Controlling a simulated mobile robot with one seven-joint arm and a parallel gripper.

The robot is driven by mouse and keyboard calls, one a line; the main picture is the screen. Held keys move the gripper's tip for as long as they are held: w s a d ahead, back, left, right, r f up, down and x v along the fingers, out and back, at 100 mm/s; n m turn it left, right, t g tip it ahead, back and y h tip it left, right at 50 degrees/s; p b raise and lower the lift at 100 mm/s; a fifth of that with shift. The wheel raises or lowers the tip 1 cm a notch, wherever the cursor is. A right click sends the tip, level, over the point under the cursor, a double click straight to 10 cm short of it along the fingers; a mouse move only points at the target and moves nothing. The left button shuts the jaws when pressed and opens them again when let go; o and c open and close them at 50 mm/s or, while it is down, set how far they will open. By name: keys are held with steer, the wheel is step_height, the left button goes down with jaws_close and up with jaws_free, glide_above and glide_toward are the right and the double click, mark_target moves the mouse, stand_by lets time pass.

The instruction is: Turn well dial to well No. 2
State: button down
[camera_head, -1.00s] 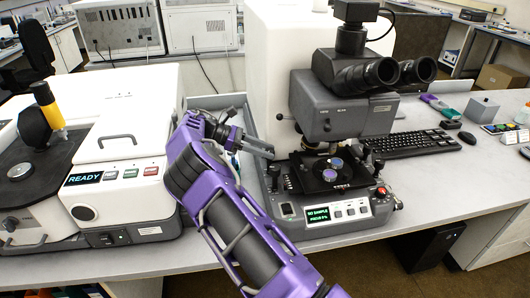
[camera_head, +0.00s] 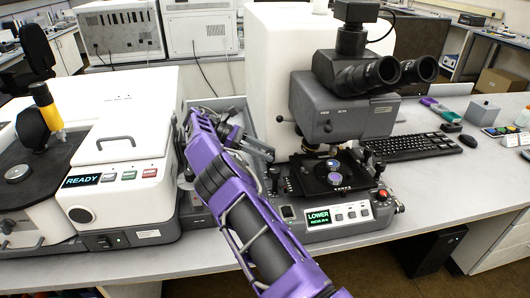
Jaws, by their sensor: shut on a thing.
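The infrared microscope stands right of centre, with a dark stage (camera_head: 333,186) under its grey head. Two small purple-blue discs (camera_head: 333,165) sit on the stage, one in front of the other. My gripper (camera_head: 268,154) is at the left side of the microscope. Its fingers are shut on what seems to be the well dial, which they and the microscope's side largely hide. I cannot read a well number there. The front display (camera_head: 319,217) is lit green with "LOWER" and a smaller line below.
A dark upright knob (camera_head: 275,177) stands just below my gripper. A white instrument (camera_head: 125,130) with a "READY" display is on the left. A grey tray (camera_head: 222,103) lies behind my arm. A keyboard (camera_head: 405,146) and mouse (camera_head: 467,139) are on the right.

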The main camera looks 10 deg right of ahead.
steer(key=c, duration=0.5)
jaws_free()
steer(key=shift+r+n+t+p, duration=0.2)
steer(key=shift+n+t+p, duration=0.2)
steer(key=shift+a+h, duration=0.1)
steer(key=shift+h, duration=0.2)
